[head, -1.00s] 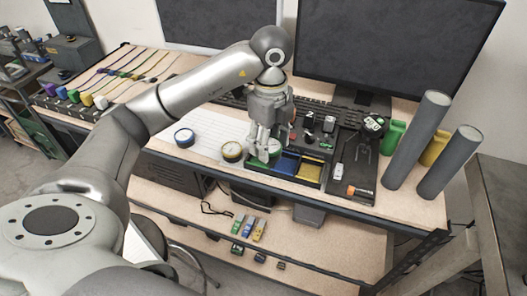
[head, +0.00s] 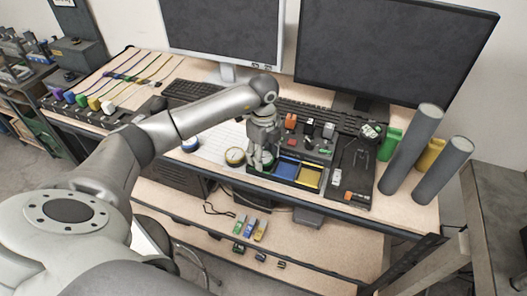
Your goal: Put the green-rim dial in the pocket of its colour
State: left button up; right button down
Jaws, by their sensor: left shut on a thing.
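My left gripper (head: 262,160) points down at the left end of a dark tray with coloured pockets. It is shut on the green-rim dial (head: 268,157), which shows only in part between and behind the fingers. The blue pocket (head: 286,168) and the yellow pocket (head: 309,177) are seen to the right. The left pocket is mostly hidden by the gripper, so I cannot tell whether the dial touches its floor. My right gripper is not in view.
A yellow-rim dial (head: 235,156) lies just left of the tray, and a blue-rim dial (head: 190,145) lies farther left, partly hidden by my arm. A dark board (head: 354,180) with tools is to the right. Grey tubes (head: 412,150) stand at the far right.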

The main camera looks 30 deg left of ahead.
aim_at(264, 157)
pick_arm(q)
jog(key=shift+f, duration=0.1)
jog(key=o, duration=0.7)
jog(key=shift+f, duration=0.1)
jog(key=o, duration=0.5)
jog(key=shift+c, duration=0.2)
jog(key=shift+r, duration=0.35)
notch_tip(264, 157, up, 12)
jog(key=b, duration=0.3)
jog(key=shift+b, duration=0.3)
